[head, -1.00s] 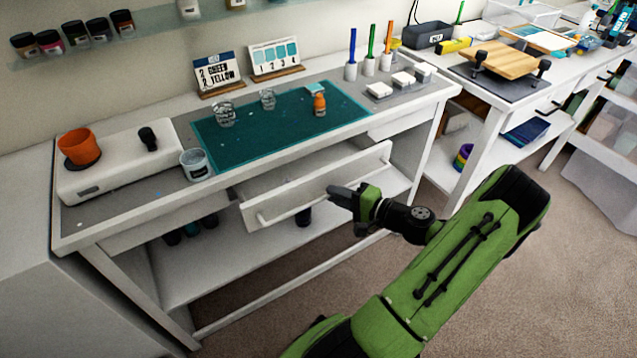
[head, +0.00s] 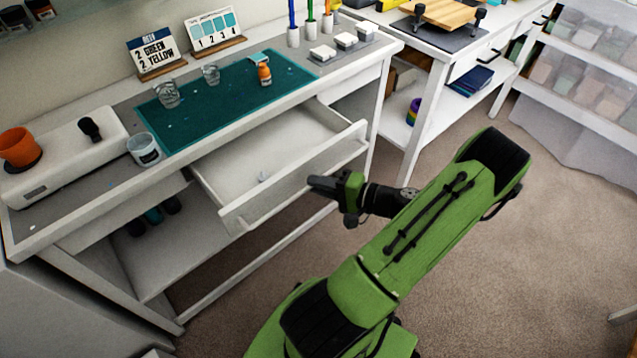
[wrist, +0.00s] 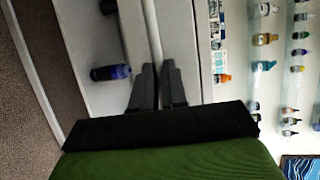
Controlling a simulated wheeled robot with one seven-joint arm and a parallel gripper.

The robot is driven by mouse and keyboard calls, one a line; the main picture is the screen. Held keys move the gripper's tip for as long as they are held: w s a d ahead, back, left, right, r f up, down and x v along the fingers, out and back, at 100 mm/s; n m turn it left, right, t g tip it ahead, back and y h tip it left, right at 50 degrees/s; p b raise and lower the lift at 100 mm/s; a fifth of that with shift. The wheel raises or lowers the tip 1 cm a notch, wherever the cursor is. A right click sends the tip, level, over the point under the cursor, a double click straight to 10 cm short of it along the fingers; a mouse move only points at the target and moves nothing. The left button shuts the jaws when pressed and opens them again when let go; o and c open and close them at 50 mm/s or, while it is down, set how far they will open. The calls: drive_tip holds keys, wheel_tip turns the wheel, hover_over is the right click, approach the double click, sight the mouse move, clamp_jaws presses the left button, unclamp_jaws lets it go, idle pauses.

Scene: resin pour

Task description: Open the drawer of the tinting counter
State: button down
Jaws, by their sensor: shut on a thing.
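The white tinting counter (head: 95,215) stands at the left in the head view. My gripper (head: 318,184) is at the middle of the drawer's front, shut on the drawer's handle bar. In the wrist view the pale bar (wrist: 153,45) runs up from between the two black fingertips (wrist: 159,70). The fingers hide the part of the bar that they hold.
A lower shelf (head: 180,250) lies under the drawer. Bare carpet (head: 560,240) is free at the right.

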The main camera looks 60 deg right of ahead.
drive_tip(key=c, duration=1.2)
unclamp_jaws()
drive_tip(key=shift+o, duration=0.2)
drive_tip(key=p+v, duration=0.3)
drive_tip(key=v, duration=1.2)
drive_tip(key=shift+s+p, duration=0.3)
drive_tip(key=shift+s, duration=0.1)
drive_tip(key=shift+r, duration=0.1)
